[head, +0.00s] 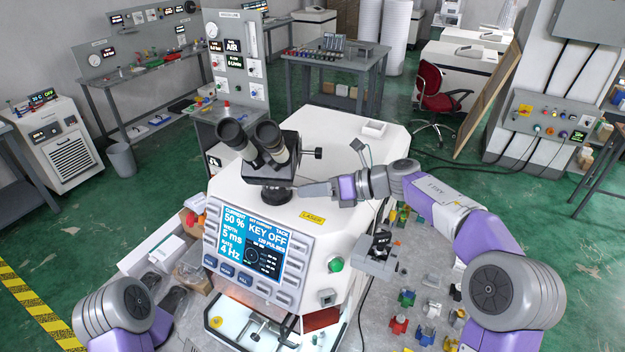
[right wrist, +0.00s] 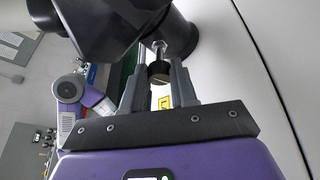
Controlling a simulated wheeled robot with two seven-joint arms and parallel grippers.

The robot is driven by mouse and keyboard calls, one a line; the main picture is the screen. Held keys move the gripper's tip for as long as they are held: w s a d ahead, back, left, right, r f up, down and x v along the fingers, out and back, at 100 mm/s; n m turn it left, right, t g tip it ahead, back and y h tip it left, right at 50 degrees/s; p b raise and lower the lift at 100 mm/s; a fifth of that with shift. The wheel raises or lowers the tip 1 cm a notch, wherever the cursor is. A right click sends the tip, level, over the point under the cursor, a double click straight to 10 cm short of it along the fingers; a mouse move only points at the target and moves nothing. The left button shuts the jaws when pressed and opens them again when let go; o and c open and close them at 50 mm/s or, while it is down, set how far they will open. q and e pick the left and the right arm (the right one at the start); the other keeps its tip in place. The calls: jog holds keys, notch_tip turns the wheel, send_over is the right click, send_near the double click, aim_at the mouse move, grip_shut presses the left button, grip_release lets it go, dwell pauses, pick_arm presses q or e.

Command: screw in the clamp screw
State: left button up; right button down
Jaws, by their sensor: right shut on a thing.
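The binocular microscope head (head: 275,155) stands on its dark round mount (head: 278,194) on top of the white laser welder. My right gripper (head: 298,191) reaches in from the right, low beside this mount. In the right wrist view its two fingers (right wrist: 158,58) are closed about a small screw with a dark round knob (right wrist: 160,75), which I take to be the clamp screw. A bright metal end (right wrist: 159,47) shows beyond the knob, towards the dark mount. I cannot tell how deep the screw sits. My left arm shows at the lower left; its gripper is not visible.
The welder's control panel (head: 258,255) faces me below the mount. A dark knob (head: 312,153) sticks out from the microscope's right side. A small white tray (head: 374,129) lies behind. Several coloured clips (head: 407,298) lie on the bench at lower right.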

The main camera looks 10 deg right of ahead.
jog(key=shift+m+y+p, duration=0.4)
jog(key=shift+m+p, duration=0.3)
jog(key=shift+m, duration=0.1)
jog(key=shift+g, duration=0.3)
jog(key=c, duration=0.9)
grip_release()
jog(key=shift+d, duration=0.1)
jog(key=b+v, duration=0.1)
jog(key=v, duration=0.6)
jog(key=shift+d, duration=0.25)
